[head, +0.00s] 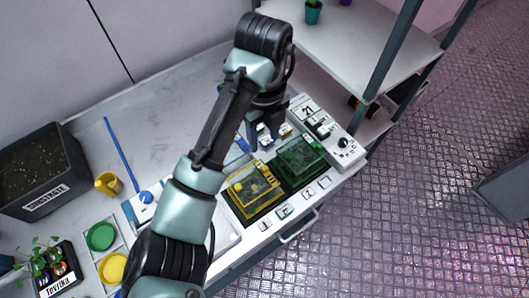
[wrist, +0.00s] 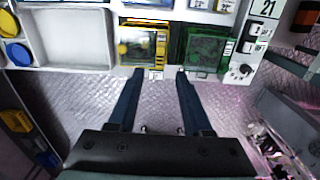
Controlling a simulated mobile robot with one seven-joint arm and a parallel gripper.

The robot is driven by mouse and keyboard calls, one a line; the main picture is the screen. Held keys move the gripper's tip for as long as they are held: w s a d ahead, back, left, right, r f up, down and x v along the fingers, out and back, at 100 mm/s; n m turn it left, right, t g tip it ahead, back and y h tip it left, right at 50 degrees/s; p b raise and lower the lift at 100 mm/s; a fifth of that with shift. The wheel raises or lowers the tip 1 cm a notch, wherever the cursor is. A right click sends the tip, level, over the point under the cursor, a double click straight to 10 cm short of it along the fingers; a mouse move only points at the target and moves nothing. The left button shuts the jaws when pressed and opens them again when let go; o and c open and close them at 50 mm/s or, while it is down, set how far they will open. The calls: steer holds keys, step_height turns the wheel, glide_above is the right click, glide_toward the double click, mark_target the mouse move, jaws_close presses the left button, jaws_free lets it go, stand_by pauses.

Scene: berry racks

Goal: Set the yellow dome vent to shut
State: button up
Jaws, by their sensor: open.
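The yellow dome (head: 256,189) is a clear box with yellow edges on the bench, left of a green dome (head: 301,160). A small yellow round part, perhaps its vent, shows on its top; its setting is too small to tell. In the wrist view the yellow dome (wrist: 143,45) lies just beyond the left fingertip, with the green dome (wrist: 203,50) beside it. My gripper (wrist: 160,72) is open and empty, its two dark fingers apart and pointing at the front edge of the bench. In the head view my arm hides part of the bench left of the yellow dome.
A white control panel (head: 325,132) marked 21 stands right of the green dome. A yellow cup (head: 108,184), a substrate box (head: 38,170), a seedling tray (head: 55,272) and colored discs are at left. A shelf (head: 365,45) rises behind. The floor (head: 420,200) at right is open.

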mark_target(265, 167)
step_height(265, 167, down, 13)
steer(key=shift+d+r+b, duration=0.1)
steer(key=shift+b, duration=0.35)
jaws_close()
stand_by(1.3)
